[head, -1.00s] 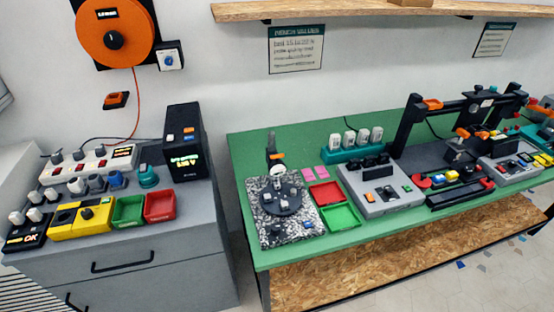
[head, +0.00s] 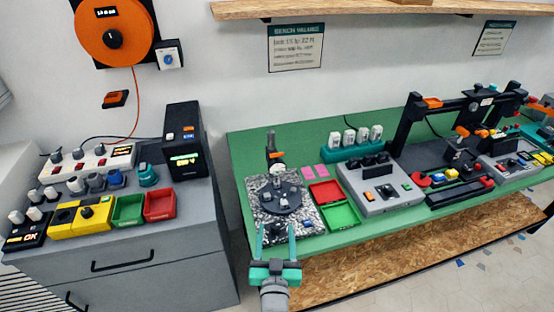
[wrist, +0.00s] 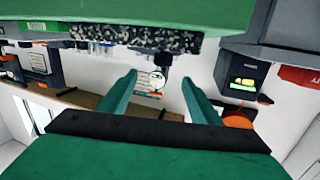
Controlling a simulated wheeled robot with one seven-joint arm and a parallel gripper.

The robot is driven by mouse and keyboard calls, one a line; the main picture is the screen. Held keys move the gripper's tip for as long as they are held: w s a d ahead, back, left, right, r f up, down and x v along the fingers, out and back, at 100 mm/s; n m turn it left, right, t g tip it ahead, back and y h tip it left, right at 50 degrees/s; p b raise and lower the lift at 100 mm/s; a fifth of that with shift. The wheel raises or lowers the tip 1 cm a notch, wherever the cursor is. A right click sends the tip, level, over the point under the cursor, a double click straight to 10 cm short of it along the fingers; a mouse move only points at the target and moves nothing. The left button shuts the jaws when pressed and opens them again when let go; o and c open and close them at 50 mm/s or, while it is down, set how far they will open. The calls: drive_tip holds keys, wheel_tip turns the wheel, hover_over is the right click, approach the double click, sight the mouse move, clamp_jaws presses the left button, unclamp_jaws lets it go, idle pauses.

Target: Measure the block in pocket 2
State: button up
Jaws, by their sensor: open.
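A dark round disc (head: 280,199) with small grey blocks (head: 281,190) on it sits on a speckled slab (head: 310,216) at the left end of the green bench. I cannot read pocket numbers, so I cannot tell which is pocket 2. A gauge with a round pale face (head: 278,168) stands on a dark post at the slab's back; it also shows in the wrist view (wrist: 157,80). My gripper (head: 276,230) is open and empty at the slab's front edge, fingers toward the disc, hiding part of the slab. Its teal fingers (wrist: 160,85) are spread in the wrist view.
A red tray (head: 325,192) and a green tray (head: 341,216) lie right of the slab, with a grey control box (head: 380,190) beyond. Pink notes (head: 315,171) lie behind. A grey cabinet (head: 120,240) with a black display box (head: 184,140) stands left, across a gap.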

approach(277, 158)
drive_tip(key=shift+n+t, duration=0.3)
drive_tip(key=shift+n, duration=0.1)
drive_tip(key=w, duration=1)
drive_tip(key=shift+w+a+f, duration=0.2)
drive_tip(key=shift+w+f, duration=0.05)
drive_tip(key=shift+f, duration=0.05)
drive_tip(key=shift+c, duration=0.5)
